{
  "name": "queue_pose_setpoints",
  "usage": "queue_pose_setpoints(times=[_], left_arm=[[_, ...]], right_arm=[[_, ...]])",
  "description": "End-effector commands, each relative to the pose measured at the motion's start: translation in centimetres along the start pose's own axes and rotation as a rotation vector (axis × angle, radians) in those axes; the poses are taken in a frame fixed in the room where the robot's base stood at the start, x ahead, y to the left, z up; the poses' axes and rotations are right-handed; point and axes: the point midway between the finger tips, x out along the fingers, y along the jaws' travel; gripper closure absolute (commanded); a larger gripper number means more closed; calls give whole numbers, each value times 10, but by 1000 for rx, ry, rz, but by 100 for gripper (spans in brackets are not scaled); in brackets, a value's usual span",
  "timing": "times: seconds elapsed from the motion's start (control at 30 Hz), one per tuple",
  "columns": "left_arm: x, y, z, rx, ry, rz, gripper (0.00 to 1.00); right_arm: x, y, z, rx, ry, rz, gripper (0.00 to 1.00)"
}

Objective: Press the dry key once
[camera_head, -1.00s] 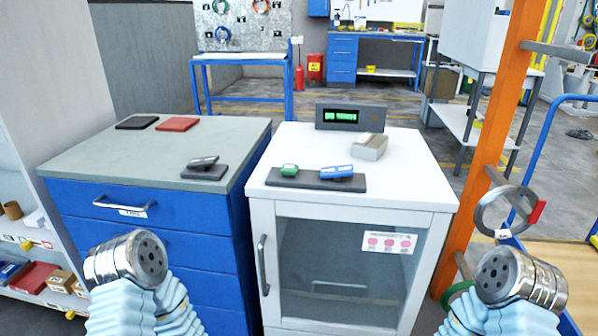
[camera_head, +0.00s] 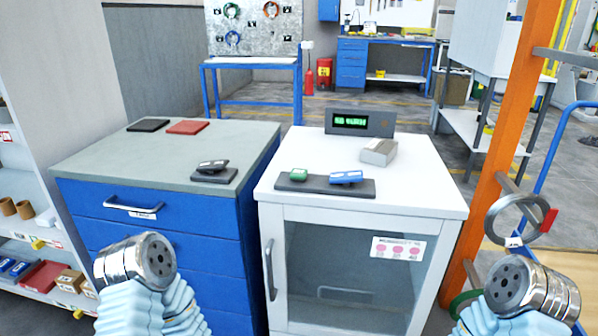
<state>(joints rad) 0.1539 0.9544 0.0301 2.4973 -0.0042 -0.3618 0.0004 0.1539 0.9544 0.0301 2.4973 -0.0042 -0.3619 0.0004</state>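A dark key bar (camera_head: 325,187) lies on top of the white cabinet (camera_head: 420,190). It carries a green key (camera_head: 298,174) at its left and a blue key (camera_head: 345,178) at its right; any lettering is too small to read. A separate dark pedal-like key (camera_head: 212,168) sits on the grey top of the blue drawer unit. My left gripper end (camera_head: 158,262) is low at the left, in front of the blue drawers. My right gripper end (camera_head: 502,285) is low at the right. Both are apart from the keys, and no fingers can be made out.
A display (camera_head: 360,122) with green text and a grey block (camera_head: 378,152) stand on the white cabinet. Black (camera_head: 148,125) and red (camera_head: 187,127) pads lie on the drawer unit (camera_head: 90,167). An orange post (camera_head: 515,130) and a metal ring (camera_head: 515,218) are at the right.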

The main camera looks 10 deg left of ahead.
Motion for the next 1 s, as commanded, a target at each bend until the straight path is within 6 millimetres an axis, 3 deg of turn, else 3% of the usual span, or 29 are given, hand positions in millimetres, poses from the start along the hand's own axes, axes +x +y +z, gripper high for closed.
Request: queue_pose_setpoints(times=[0.03, 0.23, 1.0], left_arm=[[0, 0, 0, 0, 0, 0, 70], [0, 0, 0, 0, 0, 0, 100], [0, 0, 0, 0, 0, 0, 100]], right_arm=[[0, 0, 0, 0, 0, 0, 100], [0, 0, 0, 0, 0, 0, 100], [0, 0, 0, 0, 0, 0, 100]])
